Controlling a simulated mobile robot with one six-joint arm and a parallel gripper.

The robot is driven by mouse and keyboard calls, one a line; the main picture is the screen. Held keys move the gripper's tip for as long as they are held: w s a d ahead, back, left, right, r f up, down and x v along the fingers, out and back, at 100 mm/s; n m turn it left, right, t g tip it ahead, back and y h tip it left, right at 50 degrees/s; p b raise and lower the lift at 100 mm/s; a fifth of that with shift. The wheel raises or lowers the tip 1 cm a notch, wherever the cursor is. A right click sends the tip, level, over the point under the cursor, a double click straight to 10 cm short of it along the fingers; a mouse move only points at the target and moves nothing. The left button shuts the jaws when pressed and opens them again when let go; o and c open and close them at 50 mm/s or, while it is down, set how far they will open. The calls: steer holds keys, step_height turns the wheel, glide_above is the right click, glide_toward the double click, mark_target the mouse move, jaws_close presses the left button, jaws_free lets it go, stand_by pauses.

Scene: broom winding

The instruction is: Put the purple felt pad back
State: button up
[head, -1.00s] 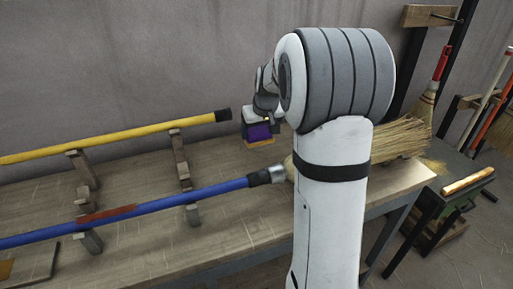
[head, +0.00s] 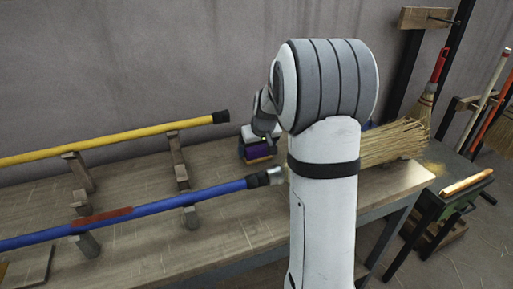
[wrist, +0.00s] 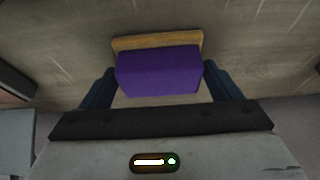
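The purple felt pad (wrist: 160,72) is a purple block with a tan wooden strip along its far side. My gripper (wrist: 160,68) is shut on it, with one dark blue finger against each end in the wrist view. In the head view the purple pad (head: 257,151) shows small below my wrist, over the back part of the workbench (head: 235,222). It is behind the blue handle's metal end and partly covered by my gripper. I cannot tell whether it touches the bench top.
A yellow handle (head: 110,139) and a blue broom handle (head: 160,204) lie on wooden supports to the left. Broom bristles (head: 395,143) lie behind my arm. A small dark stand (head: 440,206) is at the right. Bare bench lies between the handles.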

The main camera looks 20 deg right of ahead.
steer(key=shift+o, duration=0.8)
steer(key=shift+r, duration=0.2)
steer(key=p+v, duration=0.1)
steer(key=v, duration=1.1)
steer(key=shift+p, duration=0.35)
